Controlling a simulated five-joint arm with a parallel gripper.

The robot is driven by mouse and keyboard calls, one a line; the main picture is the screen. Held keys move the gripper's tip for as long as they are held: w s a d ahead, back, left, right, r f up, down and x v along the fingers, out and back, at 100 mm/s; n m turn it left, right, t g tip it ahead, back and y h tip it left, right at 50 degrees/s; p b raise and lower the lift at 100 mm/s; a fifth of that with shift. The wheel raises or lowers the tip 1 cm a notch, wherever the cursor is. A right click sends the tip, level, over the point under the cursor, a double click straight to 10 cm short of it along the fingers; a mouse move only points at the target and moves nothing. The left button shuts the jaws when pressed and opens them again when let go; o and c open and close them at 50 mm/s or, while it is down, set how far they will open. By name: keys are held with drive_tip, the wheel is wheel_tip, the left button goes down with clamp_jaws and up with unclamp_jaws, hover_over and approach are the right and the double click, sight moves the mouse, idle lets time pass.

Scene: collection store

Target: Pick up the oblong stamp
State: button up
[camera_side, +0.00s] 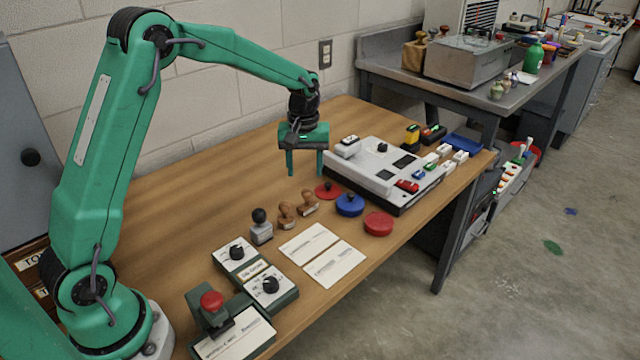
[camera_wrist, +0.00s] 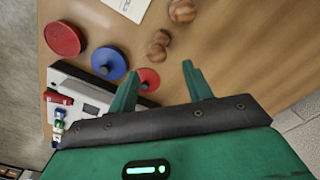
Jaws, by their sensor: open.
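My gripper (camera_side: 305,170) is open and empty, pointing down above the table, behind the stamps in the side view. Its two fingers also show in the wrist view (camera_wrist: 160,80). Two wooden-handled stamps (camera_side: 287,215) (camera_side: 307,203) stand upright close together on the table, in front of the gripper. Wooden knobs show above the fingertips in the wrist view (camera_wrist: 157,50) (camera_wrist: 182,10). A stamp with a black knob and a grey block base (camera_side: 261,228) stands just left of them. I cannot tell for certain which stamp is the oblong one.
A red disc with a knob (camera_side: 328,190), a blue one (camera_side: 349,205) and a plain red round pad (camera_side: 378,224) lie right of the stamps. A grey console (camera_side: 385,160) stands behind them. Paper cards (camera_side: 334,264) lie in front. The table's left back is clear.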

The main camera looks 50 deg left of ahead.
sight(307, 189)
drive_tip(key=shift+w+d+f, duration=0.1)
drive_tip(key=shift+w+f, duration=0.05)
drive_tip(key=shift+f, duration=3.7)
drive_tip(key=c, duration=1)
drive_tip(key=shift+r, duration=0.1)
drive_tip(key=shift+r, duration=0.65)
drive_tip(key=r, duration=0.3)
drive_tip(key=shift+d+r, duration=0.1)
drive_tip(key=shift+d, duration=0.3)
drive_tip(key=s+d+r, duration=0.1)
drive_tip(key=d+r, duration=0.1)
drive_tip(key=d, duration=0.1)
drive_tip(key=s+d+r, duration=0.2)
drive_tip(key=d, duration=0.1)
drive_tip(key=s+d+r, duration=0.1)
drive_tip(key=d+r, duration=0.1)
drive_tip(key=d, duration=0.2)
drive_tip(key=shift+s+r, duration=0.2)
drive_tip(key=shift+s, duration=0.2)
